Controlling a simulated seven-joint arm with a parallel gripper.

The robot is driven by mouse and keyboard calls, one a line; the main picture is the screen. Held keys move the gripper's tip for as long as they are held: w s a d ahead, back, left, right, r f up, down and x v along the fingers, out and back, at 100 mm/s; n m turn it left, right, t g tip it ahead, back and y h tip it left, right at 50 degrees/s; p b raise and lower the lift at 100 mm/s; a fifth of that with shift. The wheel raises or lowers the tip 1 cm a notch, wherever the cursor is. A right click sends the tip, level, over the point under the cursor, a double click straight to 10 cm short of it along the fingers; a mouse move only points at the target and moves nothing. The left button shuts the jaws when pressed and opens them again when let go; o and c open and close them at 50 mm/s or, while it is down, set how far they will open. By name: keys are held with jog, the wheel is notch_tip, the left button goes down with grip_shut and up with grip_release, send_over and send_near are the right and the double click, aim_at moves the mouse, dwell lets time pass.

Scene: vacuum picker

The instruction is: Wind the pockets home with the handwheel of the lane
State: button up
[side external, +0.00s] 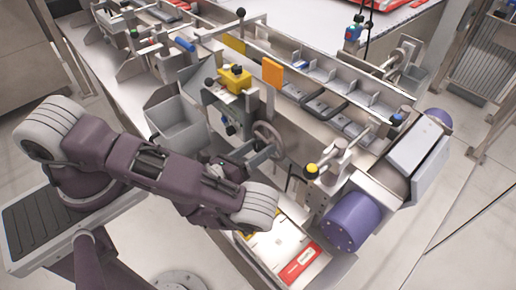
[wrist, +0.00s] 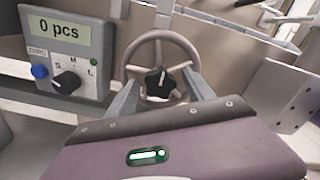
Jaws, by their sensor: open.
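The handwheel (side external: 267,136) is a grey-brown ring on the near side of the machine, below the yellow block. In the wrist view its rim (wrist: 160,37) stands straight ahead, with a black star knob at its centre. My gripper (side external: 258,156) is at the wheel; in the wrist view its two grey fingers (wrist: 162,88) are spread, one on each side of the knob and lower rim. I cannot tell whether they touch the wheel. The lane's pockets (side external: 340,122) run in a row behind it, several holding dark grey packs.
A control box (wrist: 66,55) left of the wheel reads "0 pcs", with a blue button and black selector knob. A grey bin (side external: 178,125) stands left of the wheel. A yellow-knobbed post (side external: 312,169) and a purple drum (side external: 355,220) stand right of my gripper.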

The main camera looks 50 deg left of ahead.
jog(key=s, duration=0.7)
jog(key=w+a+r+n+g+y, duration=0.1)
jog(key=a+r+n+y, duration=0.25)
jog(key=r+y, duration=0.3)
jog(key=w+a+r+n+y, duration=0.1)
jog(key=a+r+n+y, duration=0.1)
jog(key=r+n+y, duration=0.5)
jog(key=s+a+r+n+g+y, duration=0.4)
jog(key=s+a+r+n+g, duration=0.6)
jog(key=g, duration=0.6)
jog(key=s+d+r+n+g+h, duration=0.2)
jog(key=s+d+n+g+h, duration=0.25)
jog(key=s+n+h, duration=0.4)
jog(key=w+d+r+n+t+h, duration=0.1)
jog(key=d+r+t+h, duration=0.6)
jog(key=d+t+h, duration=0.2)
jog(key=shift+d+n, duration=0.3)
jog(key=shift+d, duration=0.55)
